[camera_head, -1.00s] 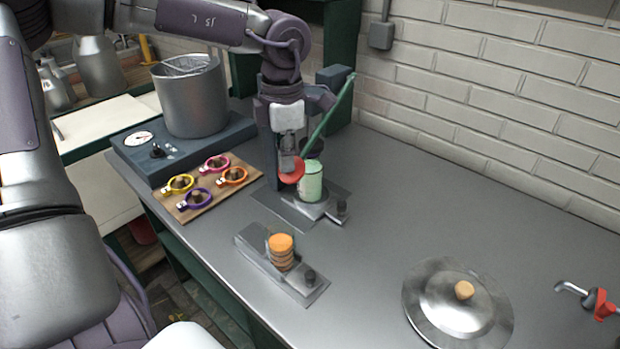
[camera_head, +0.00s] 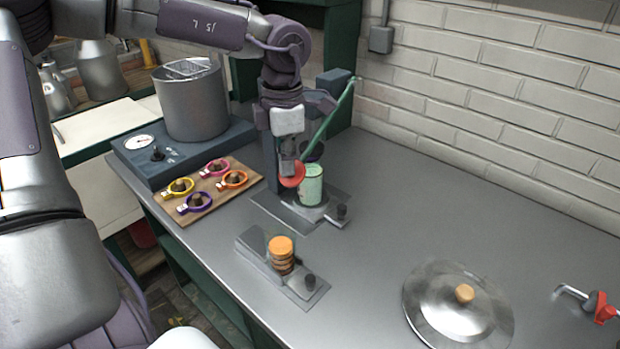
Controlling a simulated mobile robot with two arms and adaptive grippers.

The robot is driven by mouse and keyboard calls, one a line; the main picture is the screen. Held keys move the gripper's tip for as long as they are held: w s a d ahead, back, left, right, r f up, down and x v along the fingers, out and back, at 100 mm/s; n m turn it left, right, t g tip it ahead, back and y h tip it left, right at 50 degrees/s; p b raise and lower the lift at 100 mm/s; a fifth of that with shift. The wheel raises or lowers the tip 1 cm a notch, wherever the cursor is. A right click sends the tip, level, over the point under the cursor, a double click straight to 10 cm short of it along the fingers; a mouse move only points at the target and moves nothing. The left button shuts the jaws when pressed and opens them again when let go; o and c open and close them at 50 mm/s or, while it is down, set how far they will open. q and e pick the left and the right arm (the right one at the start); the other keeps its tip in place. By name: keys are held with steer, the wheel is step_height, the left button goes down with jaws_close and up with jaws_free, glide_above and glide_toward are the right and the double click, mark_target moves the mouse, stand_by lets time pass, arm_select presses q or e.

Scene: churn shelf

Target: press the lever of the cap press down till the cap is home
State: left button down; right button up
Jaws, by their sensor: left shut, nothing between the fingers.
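The cap press (camera_head: 272,165) stands on the bench against the dark green cabinet. Its green lever (camera_head: 328,118) slants down from upper right to a red knob (camera_head: 293,176) at its lower left end. A pale green jar (camera_head: 312,187) stands upright on the press base, just right of the knob. The cap on it cannot be made out behind the lever and gripper. My left gripper (camera_head: 286,167) is shut and empty, pointing down at the knob. It appears to touch the knob, though the contact is partly hidden. My right gripper is not in view.
A stack of orange caps (camera_head: 281,250) stands on a metal holder in front. A wooden board (camera_head: 222,197) with coloured rings and a metal pot (camera_head: 191,103) are left. A steel lid (camera_head: 440,318) lies right. The bench between press and wall is clear.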

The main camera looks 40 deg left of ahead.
arm_select(q)
steer(key=shift+f, duration=0.1)
steer(key=shift+w+r+p, duration=0.25)
steer(key=shift+r+p, duration=0.2)
steer(key=shift+r, duration=0.15)
steer(key=shift+w+r+p, duration=0.25)
steer(key=shift+r+p, duration=0.15)
steer(key=shift+r, duration=0.2)
steer(key=shift+w+r+p, duration=0.1)
steer(key=shift+r+p, duration=0.25)
steer(key=shift+r, duration=0.3)
steer(key=shift+r, duration=0.1)
steer(key=shift+s+r+p, duration=0.3)
steer(key=shift+r, duration=0.3)
steer(key=shift+s+r+p, duration=0.25)
steer(key=shift+r+p, duration=0.1)
steer(key=shift+r, duration=0.25)
steer(key=shift+s+r+p, duration=0.3)
steer(key=shift+r, duration=0.3)
steer(key=shift+s+a+r+p, duration=0.1)
steer(key=shift+s+r+p, duration=0.25)
steer(key=shift+r, duration=0.3)
steer(key=shift+s+d+r+p, duration=0.1)
steer(key=shift+s+r+p, duration=0.1)
steer(key=shift+r+p, duration=0.3)
steer(key=shift+s+a+r+p, duration=0.1)
steer(key=shift+s+r+p, duration=0.15)
steer(key=shift+r, duration=0.5)
